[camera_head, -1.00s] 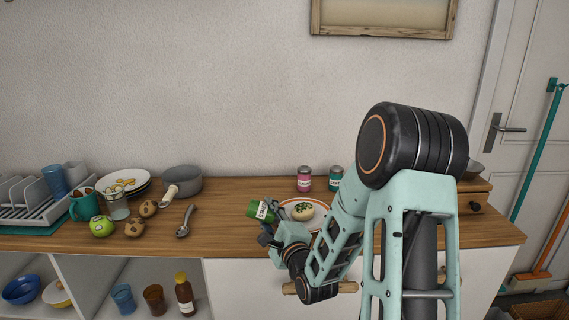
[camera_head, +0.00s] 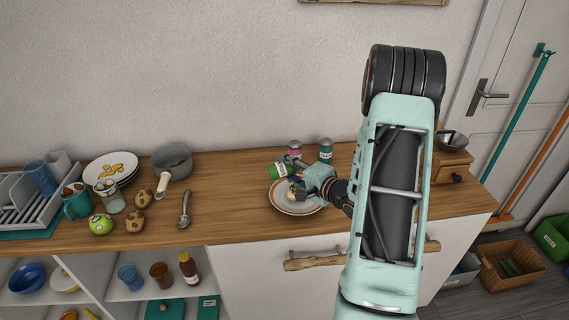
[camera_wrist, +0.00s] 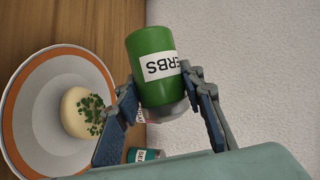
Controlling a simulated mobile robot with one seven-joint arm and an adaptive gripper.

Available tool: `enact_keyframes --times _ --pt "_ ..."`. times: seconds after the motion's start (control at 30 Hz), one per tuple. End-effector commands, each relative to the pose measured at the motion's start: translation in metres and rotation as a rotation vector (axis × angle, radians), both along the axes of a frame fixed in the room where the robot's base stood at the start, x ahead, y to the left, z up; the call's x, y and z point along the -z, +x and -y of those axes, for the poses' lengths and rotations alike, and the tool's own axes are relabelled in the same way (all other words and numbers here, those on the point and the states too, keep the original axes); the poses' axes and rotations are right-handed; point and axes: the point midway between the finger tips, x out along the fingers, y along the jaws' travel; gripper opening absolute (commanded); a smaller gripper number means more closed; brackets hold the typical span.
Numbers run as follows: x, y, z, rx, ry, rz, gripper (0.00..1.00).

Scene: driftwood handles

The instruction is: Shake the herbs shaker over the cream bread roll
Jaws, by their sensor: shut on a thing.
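The green herbs shaker (camera_head: 278,171) is tipped on its side in my gripper (camera_head: 288,165), above the back left of the plate. In the wrist view the shaker (camera_wrist: 152,52) shows part of its white label, with its grey cap end between the two fingers of my gripper (camera_wrist: 160,82). The cream bread roll (camera_wrist: 78,112) lies on a white plate with an orange rim (camera_wrist: 22,100). Green specks cover part of the roll's top. In the head view the roll (camera_head: 292,191) is partly hidden by my gripper; the plate (camera_head: 283,207) shows beside it.
A pink-labelled shaker (camera_head: 294,148) and a teal shaker (camera_head: 326,150) stand behind the plate near the wall. A spoon (camera_head: 184,208), a grey pot (camera_head: 173,160), plates (camera_head: 110,166) and a drying rack (camera_head: 42,190) are to the left. Bare counter lies between spoon and plate.

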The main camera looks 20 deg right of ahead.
Motion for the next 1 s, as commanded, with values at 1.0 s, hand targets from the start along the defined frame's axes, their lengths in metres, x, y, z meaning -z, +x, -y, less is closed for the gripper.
enact_keyframes --times 1.0 --pt "-0.013 -0.002 0.026 0.001 -1.09 -0.103 0.09"
